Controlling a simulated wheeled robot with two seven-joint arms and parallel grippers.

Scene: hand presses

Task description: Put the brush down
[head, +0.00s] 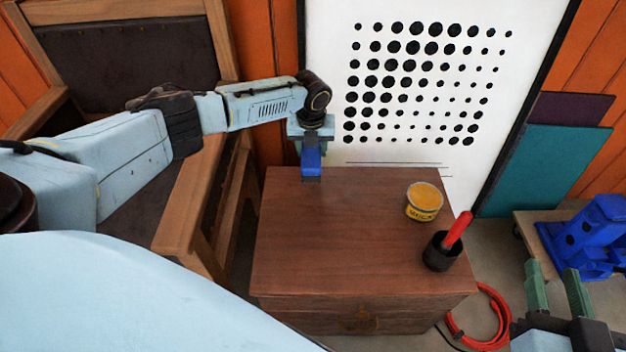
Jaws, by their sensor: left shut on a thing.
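My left gripper (311,138) is at the back left of the wooden chest's top (330,232), its jaws pointing down. It is shut on a blue block-like thing with a dark lower end, which I take to be the brush (312,160). The brush is upright, its lower end at the chest's back left edge. I cannot tell whether it touches the top. My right gripper (557,286) is at the lower right, off the chest, with its two green fingers apart and nothing between them.
A yellow tin (424,202) and a black cup (440,252) with a red-handled tool (457,231) stand on the chest's right side. The left and middle of its top are clear. A wooden chair (192,195) stands left, a red cable (490,318) and blue machine (585,240) right.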

